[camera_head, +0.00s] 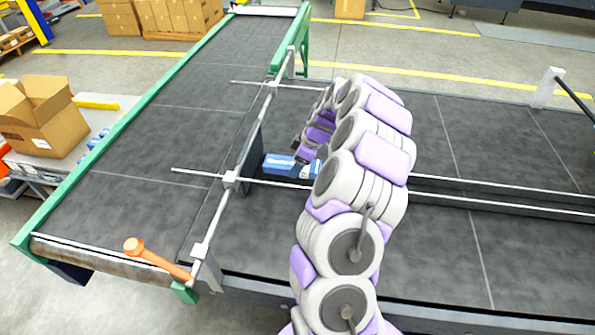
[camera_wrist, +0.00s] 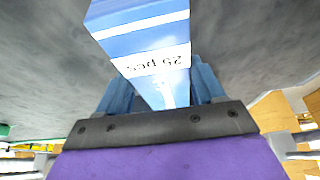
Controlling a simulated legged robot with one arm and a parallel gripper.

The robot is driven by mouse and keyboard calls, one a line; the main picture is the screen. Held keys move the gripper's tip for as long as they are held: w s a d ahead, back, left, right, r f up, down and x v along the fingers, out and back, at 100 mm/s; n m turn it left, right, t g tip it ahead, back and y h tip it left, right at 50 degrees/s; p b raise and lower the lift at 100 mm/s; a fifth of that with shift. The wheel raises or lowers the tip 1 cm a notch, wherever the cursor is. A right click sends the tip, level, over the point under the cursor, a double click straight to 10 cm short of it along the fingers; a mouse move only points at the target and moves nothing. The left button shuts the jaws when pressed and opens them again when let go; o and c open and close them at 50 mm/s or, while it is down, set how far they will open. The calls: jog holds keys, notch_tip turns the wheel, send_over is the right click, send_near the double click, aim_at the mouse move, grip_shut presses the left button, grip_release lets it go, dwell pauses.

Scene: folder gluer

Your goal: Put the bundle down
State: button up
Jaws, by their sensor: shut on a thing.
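The bundle (camera_wrist: 140,35) is blue with a white band marked "25 pcs", seen upside down in the wrist view. My gripper (camera_wrist: 163,90) is shut on it, one blue finger on each side. In the head view the bundle (camera_head: 279,163) shows left of my arm, over the dark conveyor belt near the upright guide plate. My arm hides most of my gripper and part of the bundle there. I cannot tell whether the bundle touches the belt.
Metal rods and a guide rail (camera_head: 245,150) cross the belt close to the bundle. An orange handle (camera_head: 155,258) sits at the front left. The left belt (camera_head: 150,150) is clear. An open cardboard box (camera_head: 42,118) stands on a side table at the left.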

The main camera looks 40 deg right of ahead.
jog(key=shift+w+d+f+b, duration=0.15)
jog(key=shift+f+b, duration=0.45)
jog(key=shift+f, duration=1.2)
jog(key=o, duration=1.1)
jog(key=shift+o, duration=0.2)
